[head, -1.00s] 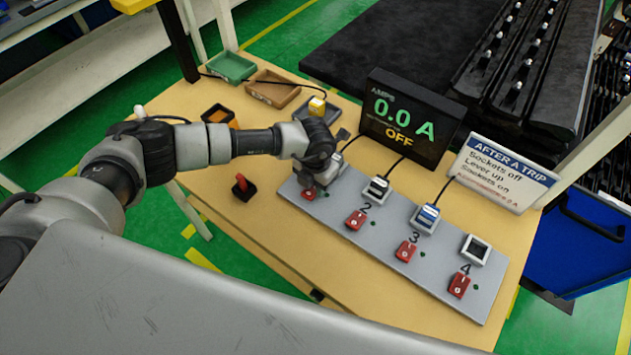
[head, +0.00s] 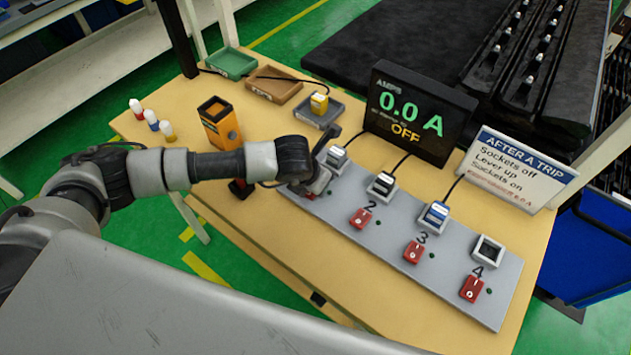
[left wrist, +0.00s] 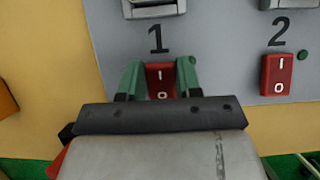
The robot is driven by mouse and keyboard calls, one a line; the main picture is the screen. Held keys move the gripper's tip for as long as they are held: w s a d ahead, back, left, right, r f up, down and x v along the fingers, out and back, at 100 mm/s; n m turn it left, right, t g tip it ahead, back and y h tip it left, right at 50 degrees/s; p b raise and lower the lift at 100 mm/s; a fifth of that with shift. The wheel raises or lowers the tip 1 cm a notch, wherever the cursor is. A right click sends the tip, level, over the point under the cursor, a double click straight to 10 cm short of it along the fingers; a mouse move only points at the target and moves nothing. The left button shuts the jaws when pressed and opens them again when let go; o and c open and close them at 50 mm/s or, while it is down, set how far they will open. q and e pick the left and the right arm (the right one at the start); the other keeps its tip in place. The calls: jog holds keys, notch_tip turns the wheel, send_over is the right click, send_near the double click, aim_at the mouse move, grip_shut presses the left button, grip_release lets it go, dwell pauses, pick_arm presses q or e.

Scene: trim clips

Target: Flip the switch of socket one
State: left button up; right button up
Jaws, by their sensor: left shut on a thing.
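The red rocker switch of socket one (left wrist: 160,80) sits below the printed "1" on the grey panel (head: 455,285). My left gripper (left wrist: 160,78) has its green fingers on either side of this switch and is shut on it. In the head view my left wrist hides most of the switch. Socket one (head: 335,158), above it, holds a grey plug. My right gripper is in neither view.
Switches two (head: 361,219), three (head: 414,252) and four (head: 472,289) lie to the right. Socket four (head: 487,250) is empty. The display (head: 412,115) reads 0.0 A, OFF. An orange box (head: 219,122) and small bottles (head: 152,120) stand behind my arm.

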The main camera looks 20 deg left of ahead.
aim_at(303, 202)
pick_arm(q)
jog(key=o, duration=0.9)
jog(key=shift+o, duration=0.2)
jog(key=shift+r, duration=0.1)
jog(key=b+v, duration=0.2)
jog(key=v, duration=0.8)
jog(key=shift+r, duration=0.3)
jog(key=shift+s, duration=0.1)
